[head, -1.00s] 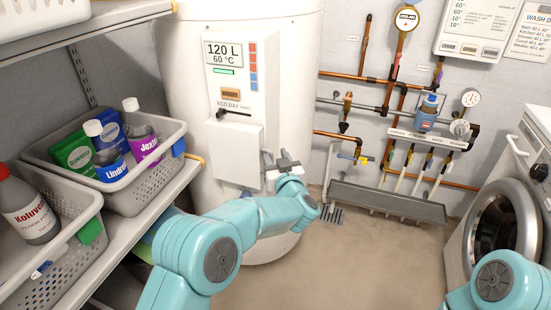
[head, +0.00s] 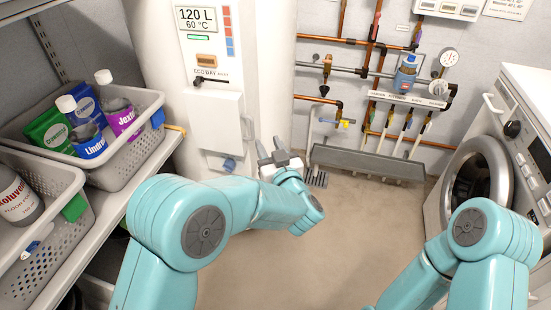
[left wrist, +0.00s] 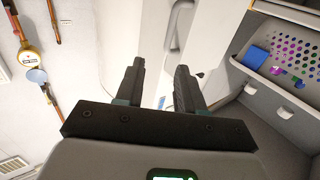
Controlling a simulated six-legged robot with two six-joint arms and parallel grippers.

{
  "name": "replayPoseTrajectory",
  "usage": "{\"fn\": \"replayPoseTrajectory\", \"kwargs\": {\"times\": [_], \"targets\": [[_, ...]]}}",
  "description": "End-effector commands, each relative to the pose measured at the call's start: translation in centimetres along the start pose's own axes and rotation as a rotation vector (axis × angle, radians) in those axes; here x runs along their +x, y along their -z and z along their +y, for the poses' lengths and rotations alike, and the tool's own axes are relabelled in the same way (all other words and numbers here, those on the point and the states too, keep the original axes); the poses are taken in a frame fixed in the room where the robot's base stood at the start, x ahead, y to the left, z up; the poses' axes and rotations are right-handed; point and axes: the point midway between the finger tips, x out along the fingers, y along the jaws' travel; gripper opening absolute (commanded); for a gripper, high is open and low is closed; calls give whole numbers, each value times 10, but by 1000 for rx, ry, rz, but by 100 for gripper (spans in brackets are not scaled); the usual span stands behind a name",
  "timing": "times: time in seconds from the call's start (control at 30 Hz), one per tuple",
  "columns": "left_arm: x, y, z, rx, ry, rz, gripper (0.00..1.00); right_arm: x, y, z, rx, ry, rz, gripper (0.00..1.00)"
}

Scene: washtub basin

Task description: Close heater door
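The heater door (head: 214,120) is a flat white panel low on the front of the white heater, below the display. A small pale handle (head: 247,128) shows at its right edge. The panel seems to stand out from the heater body; I cannot tell how far. My left gripper (head: 272,147) is open and empty, to the right of and slightly below the panel, apart from it in the picture. In the left wrist view its two dark fingers (left wrist: 160,80) are spread, with a pale panel beyond them. My right arm shows at the lower right, but its gripper is hidden.
Shelves with baskets (head: 130,165) of bottles stand at the left. Copper pipes and valves (head: 375,75) cover the back wall above a grey trough (head: 368,163). A washing machine (head: 475,180) stands at the right. The floor (head: 310,240) between is clear.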

Motion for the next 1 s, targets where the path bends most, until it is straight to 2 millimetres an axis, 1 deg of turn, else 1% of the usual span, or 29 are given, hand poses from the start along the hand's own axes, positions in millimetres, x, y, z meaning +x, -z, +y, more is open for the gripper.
{"fn": "replayPoseTrajectory", "kwargs": {"times": [0.03,0.1,0.2,0.37,0.87,0.97,1.0], "targets": [[-13,1,1,2,-4,-2,38,-2,0,-1,0,0,0,43],[-26,0,1,1,-2,-2,38,-2,0,-1,0,0,0,43],[-42,-2,0,1,-1,-5,38,-3,0,-1,0,0,0,43],[-53,-3,-1,1,3,-7,38,-4,0,-1,0,0,0,43],[-54,-4,-2,1,4,-8,38,-4,0,-1,0,0,0,43],[-44,-10,-14,5,32,-18,38,-4,0,-1,0,0,0,43],[-35,-15,-26,10,60,-27,38,-4,0,-1,0,0,0,43]]}}
